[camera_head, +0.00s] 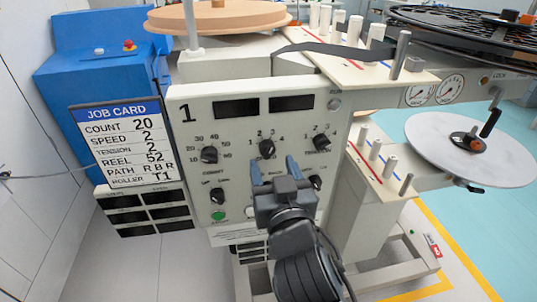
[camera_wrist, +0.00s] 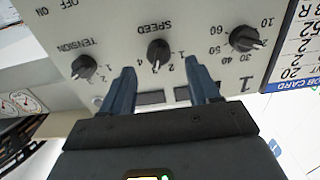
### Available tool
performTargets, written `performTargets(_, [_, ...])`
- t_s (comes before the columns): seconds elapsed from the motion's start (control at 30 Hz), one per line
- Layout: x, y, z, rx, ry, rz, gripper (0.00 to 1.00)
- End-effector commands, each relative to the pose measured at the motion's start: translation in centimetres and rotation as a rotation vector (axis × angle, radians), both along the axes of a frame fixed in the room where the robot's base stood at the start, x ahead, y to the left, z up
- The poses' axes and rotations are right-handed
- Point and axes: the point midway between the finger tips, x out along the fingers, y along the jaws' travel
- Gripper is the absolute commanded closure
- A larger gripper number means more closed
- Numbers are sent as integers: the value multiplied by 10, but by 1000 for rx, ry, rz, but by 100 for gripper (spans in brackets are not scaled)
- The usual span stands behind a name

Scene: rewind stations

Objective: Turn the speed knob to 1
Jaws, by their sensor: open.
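The speed knob (camera_head: 267,149) is a black round knob on the front of the cream panel, with the numbers 1 to 4 around its top. In the wrist view, which shows the panel upside down, the speed knob (camera_wrist: 158,52) is near the middle, and its white mark points roughly toward the upper numbers; the exact number is hard to tell. My gripper (camera_head: 273,163) is open and empty, just below and in front of the knob. In the wrist view its blue fingertips (camera_wrist: 160,68) are apart, one on each side of the knob, not visibly touching it.
The count knob (camera_head: 209,155) is left of the speed knob and the tension knob (camera_head: 321,142) right. Lower knobs are close to my gripper. A job card (camera_head: 125,145) reads speed 2. Pegs (camera_head: 376,150) and a reel disc (camera_head: 470,148) stand to the right.

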Motion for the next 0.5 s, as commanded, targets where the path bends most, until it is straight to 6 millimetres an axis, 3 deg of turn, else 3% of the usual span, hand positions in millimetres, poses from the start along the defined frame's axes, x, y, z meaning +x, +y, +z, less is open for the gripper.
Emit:
performTargets(0.2, [30, 8, 1, 1, 0, -1, 39])
performTargets(0.5, [41, 11, 0, 0, 0, 0, 39])
